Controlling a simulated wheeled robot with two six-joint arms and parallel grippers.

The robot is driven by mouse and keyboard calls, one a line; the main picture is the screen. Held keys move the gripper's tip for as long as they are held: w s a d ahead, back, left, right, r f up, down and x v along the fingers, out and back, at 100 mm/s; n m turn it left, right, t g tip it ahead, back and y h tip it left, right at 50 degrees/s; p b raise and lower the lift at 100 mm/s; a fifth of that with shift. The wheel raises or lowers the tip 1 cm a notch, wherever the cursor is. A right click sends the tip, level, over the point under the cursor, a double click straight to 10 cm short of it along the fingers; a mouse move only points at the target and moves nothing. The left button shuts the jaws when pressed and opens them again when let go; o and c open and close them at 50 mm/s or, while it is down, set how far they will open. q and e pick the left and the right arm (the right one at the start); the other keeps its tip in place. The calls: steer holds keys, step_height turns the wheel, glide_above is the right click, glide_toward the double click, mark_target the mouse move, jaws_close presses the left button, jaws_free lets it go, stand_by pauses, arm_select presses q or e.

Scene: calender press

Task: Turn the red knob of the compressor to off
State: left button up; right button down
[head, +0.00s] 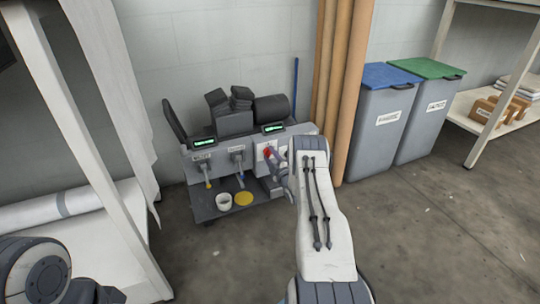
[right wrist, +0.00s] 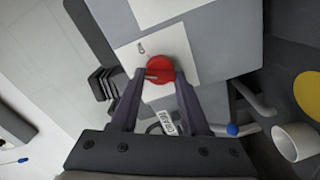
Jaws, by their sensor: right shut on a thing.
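The red knob (head: 267,151) sits on a white plate on the front of the grey compressor (head: 250,143), at its right part. In the right wrist view the knob (right wrist: 158,69) is round with a light mark on its face, on the white plate (right wrist: 185,62). My right gripper (right wrist: 160,76) has a fingertip on each side of the knob and is shut on it. In the head view the right gripper (head: 277,160) is at the compressor's front, partly hidden by my arm. My left gripper does not show clearly; only parts of my left arm are at the bottom left.
A white cup (head: 224,201) and a yellow disc (head: 243,198) are on the shelf below the compressor. Brown rolls (head: 340,90) stand to its right, then blue-lidded (head: 380,130) and green-lidded (head: 425,120) bins. A white frame (head: 85,150) stands at left. The floor at right is clear.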

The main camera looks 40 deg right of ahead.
steer(key=n+p, duration=0.1)
steer(key=n, duration=0.4)
steer(key=shift+f, duration=0.15)
steer(key=shift+n, duration=0.3)
stand_by(0.3)
steer(key=shift+c, duration=1.9)
jaws_free()
steer(key=p+v, duration=0.5)
steer(key=v, duration=0.5)
steer(key=shift+s+p, duration=0.2)
steer(key=shift+p, duration=0.1)
steer(key=shift+a, duration=0.15)
